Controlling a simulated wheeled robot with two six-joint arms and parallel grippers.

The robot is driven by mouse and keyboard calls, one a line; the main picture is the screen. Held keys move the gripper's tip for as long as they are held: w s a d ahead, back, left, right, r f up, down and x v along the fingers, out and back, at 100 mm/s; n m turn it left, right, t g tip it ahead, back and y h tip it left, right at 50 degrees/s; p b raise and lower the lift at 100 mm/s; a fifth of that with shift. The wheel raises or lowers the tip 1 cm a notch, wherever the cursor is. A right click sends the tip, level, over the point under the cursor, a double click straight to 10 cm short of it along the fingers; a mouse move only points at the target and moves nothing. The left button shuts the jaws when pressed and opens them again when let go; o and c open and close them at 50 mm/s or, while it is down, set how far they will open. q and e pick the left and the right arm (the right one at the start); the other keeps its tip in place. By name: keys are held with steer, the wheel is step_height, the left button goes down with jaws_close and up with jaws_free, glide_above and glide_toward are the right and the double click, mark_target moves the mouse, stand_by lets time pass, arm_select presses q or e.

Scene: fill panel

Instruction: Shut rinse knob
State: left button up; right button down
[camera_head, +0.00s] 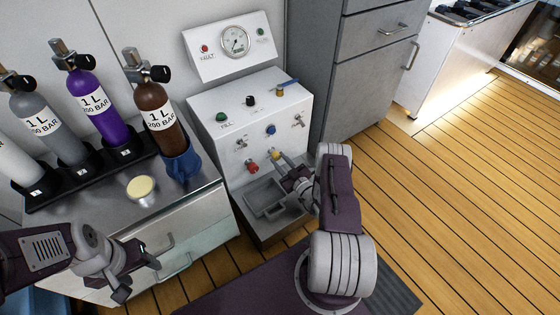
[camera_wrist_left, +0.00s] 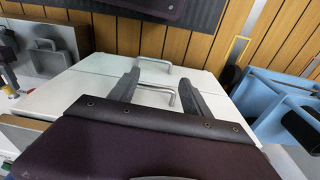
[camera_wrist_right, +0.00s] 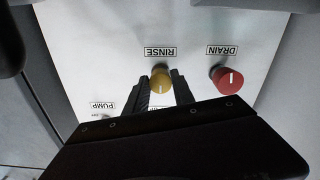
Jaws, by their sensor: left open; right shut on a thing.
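The rinse knob is yellow and sits on the white front of the fill panel (camera_head: 235,135). In the right wrist view the rinse knob (camera_wrist_right: 160,79) is under the RINSE label, with a pale pointer line running along the picture's vertical. My right gripper (camera_wrist_right: 162,84) is shut on it, one finger on each side. In the head view the knob (camera_head: 275,155) shows just beyond my right gripper (camera_head: 285,170). My left gripper (camera_head: 139,276) is open and empty in front of the steel cabinet; its spread fingers (camera_wrist_left: 158,88) also show in the left wrist view.
The red drain knob (camera_wrist_right: 227,78) is beside the rinse knob. A grey sink tray (camera_head: 265,197) lies below the knobs. Several gas cylinders stand on the cabinet, the brown one (camera_head: 160,110) in a blue holder. Open wooden floor (camera_head: 470,190) lies to the right.

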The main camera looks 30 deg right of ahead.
stand_by(0.5)
steer(key=c, duration=1.1)
jaws_free()
steer(key=shift+s+d+r+p, duration=0.1)
steer(key=shift+s+p, duration=0.3)
steer(key=shift+s, duration=0.05)
steer(key=s+p, duration=0.1)
steer(key=s, duration=0.1)
steer(key=s+p, duration=0.1)
steer(key=s, duration=0.2)
steer(key=s+p, duration=0.2)
steer(key=s, duration=0.1)
steer(key=shift+s+d, duration=0.1)
steer(key=shift+d, duration=0.2)
